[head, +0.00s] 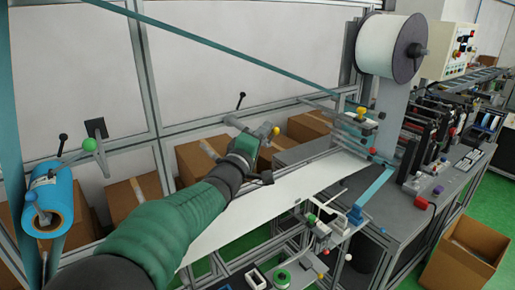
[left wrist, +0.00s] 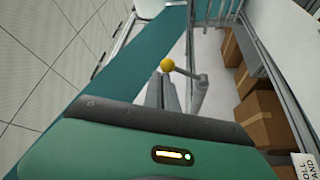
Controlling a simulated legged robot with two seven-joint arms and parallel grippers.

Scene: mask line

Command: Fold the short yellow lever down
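The yellow lever's round knob (head: 276,131) shows in the head view just beyond and to the right of my left gripper. In the left wrist view the yellow knob (left wrist: 167,65) sits at the end of a short grey rod, joined to a thicker grey post on its right. My left gripper (head: 252,143) is close to the lever. In the left wrist view its green body fills the bottom, with narrow grey parts reaching up just below the knob. I cannot tell whether the fingers are open or touch the lever. My right gripper is not in view.
A white web (head: 275,200) runs below my arm. A black-knobbed lever (head: 241,96) stands behind my gripper. Cardboard boxes (head: 200,160) sit behind the frame. A large white roll (head: 388,45) and machine heads are on the right. A blue roll (head: 48,200) is at left.

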